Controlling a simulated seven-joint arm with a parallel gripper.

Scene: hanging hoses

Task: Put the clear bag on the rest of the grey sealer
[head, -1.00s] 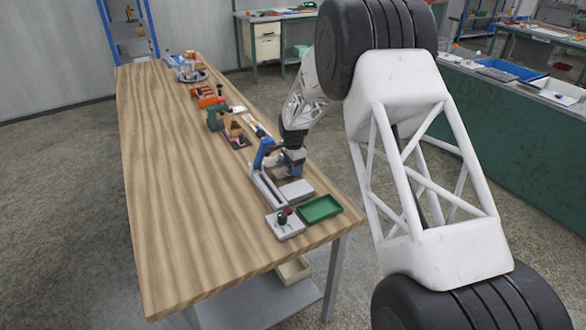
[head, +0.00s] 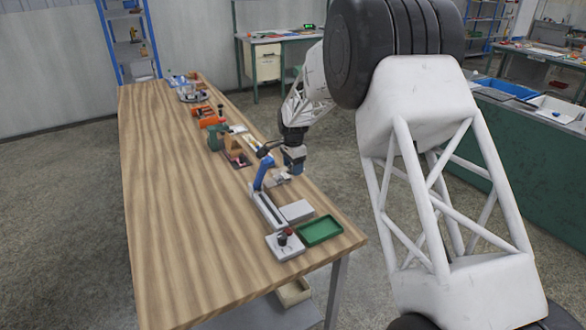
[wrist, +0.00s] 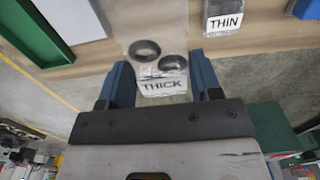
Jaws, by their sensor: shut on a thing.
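In the wrist view, my gripper (wrist: 160,82) is shut on the clear bag (wrist: 148,32), which holds black rings and has a white label reading THICK. The bag's clear part stretches out beyond my blue fingers. In the head view, my gripper (head: 294,170) is above the table, just beyond the grey sealer's rest and to the right of its blue lever. The grey sealer (head: 267,210) has a raised blue lever with a dark handle. Its flat, light grey rest (head: 297,211) is bare and apart from my gripper. The held bag is too small to make out clearly there.
A green tray (head: 320,231) and a grey box with knobs (head: 285,246) stand near the sealer at the table's near end. Another bag, labelled THIN (wrist: 223,17), shows in the wrist view. The table's left side is clear.

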